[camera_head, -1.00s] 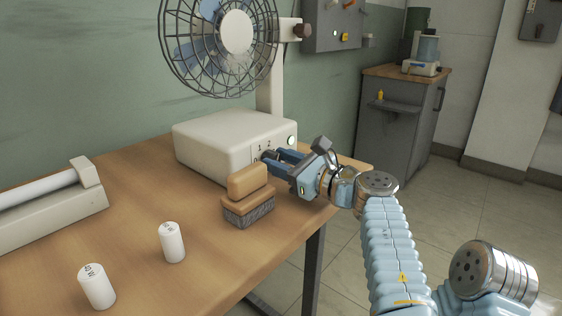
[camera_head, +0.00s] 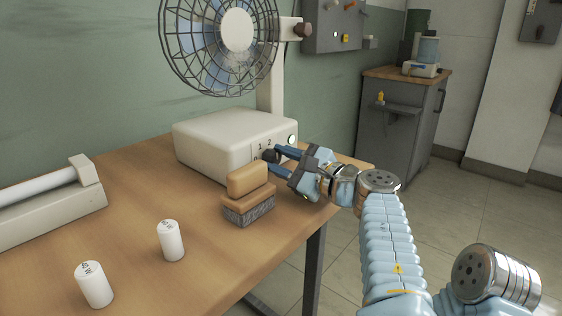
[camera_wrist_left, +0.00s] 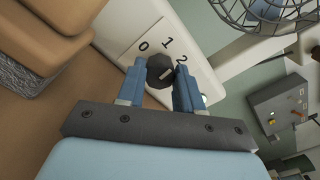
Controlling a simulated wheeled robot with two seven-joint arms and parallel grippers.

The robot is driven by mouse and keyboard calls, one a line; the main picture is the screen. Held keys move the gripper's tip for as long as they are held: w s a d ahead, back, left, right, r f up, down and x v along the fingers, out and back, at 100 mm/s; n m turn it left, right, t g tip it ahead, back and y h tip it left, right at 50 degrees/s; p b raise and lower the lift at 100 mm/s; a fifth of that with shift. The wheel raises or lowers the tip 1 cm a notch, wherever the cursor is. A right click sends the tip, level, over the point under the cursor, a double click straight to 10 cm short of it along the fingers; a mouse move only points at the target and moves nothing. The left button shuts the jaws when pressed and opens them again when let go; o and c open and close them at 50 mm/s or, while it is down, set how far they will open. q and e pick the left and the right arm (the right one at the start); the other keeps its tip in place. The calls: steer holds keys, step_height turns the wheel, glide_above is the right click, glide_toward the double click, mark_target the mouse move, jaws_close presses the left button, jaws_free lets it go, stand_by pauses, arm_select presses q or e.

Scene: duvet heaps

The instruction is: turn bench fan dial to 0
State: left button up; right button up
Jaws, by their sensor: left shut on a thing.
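The bench fan's wire-caged head (camera_head: 222,40) stands on a post behind its cream base (camera_head: 215,138). The dark dial (camera_wrist_left: 158,68) is on the base's front face, with 0, 1 and 2 printed around it. A pale mark on the dial seems to lie toward the 2 side; its exact setting is hard to tell. My left gripper (camera_wrist_left: 160,80) has its blue fingers on either side of the dial and is shut on it. In the head view the left gripper (camera_head: 276,163) reaches the dial from the right. My right gripper is not in view.
A tan block on a grey-bottomed brush (camera_head: 248,198) sits close beside the left gripper. Two white cylinders (camera_head: 171,240) stand nearer on the wooden bench (camera_head: 130,205). A tube fixture (camera_head: 45,205) lies at left. A grey cabinet (camera_head: 395,130) stands beyond.

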arm_select(q)
steer(key=o, duration=1)
steer(key=shift+o, duration=0.2)
steer(key=shift+d, duration=0.1)
steer(key=v, duration=1.3)
steer(key=shift+s+d+p, duration=0.25)
steer(key=shift+d+p, duration=0.05)
steer(key=w+a+m+b, duration=0.2)
steer(key=w+a+m, duration=0.1)
steer(key=a, duration=0.1)
steer(key=w+a+m+b, duration=0.2)
steer(key=a+m, duration=0.1)
steer(key=w+a+m+b, duration=0.2)
steer(key=w+a+m, duration=0.1)
steer(key=a, duration=0.1)
steer(key=shift+w+a+b, duration=0.3)
steer(key=shift+a+b, duration=0.05)
steer(key=shift+b, duration=0.05)
